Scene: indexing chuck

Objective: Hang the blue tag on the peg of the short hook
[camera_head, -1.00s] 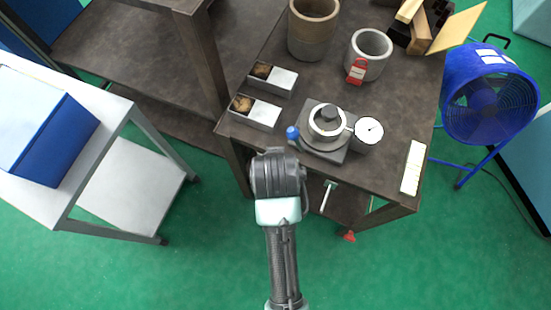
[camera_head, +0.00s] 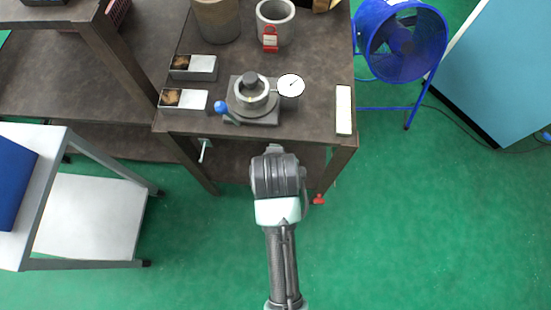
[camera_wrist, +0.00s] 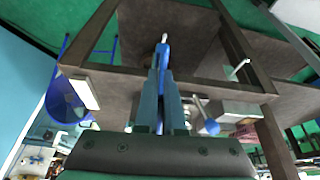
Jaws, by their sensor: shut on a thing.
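My gripper (camera_wrist: 162,80) points away from the wrist camera, its two fingers close together. A narrow blue piece (camera_wrist: 163,50), which looks like the blue tag, shows between and beyond the fingertips. In the head view my wrist (camera_head: 278,175) hides the fingers and the tag; it is over the floor in front of the bench. A white peg-like piece (camera_head: 205,150) sticks out below the bench's front edge, left of my wrist. A similar pale peg (camera_wrist: 238,68) shows right of the fingers in the wrist view, apart from the tag. I cannot tell whether it is the short hook.
The bench (camera_head: 310,115) carries a chuck (camera_head: 250,95) with a blue-knobbed lever, a dial gauge (camera_head: 291,85), two small boxes, pots and a red tag (camera_head: 270,40). A red piece (camera_head: 318,199) is low by the right leg.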

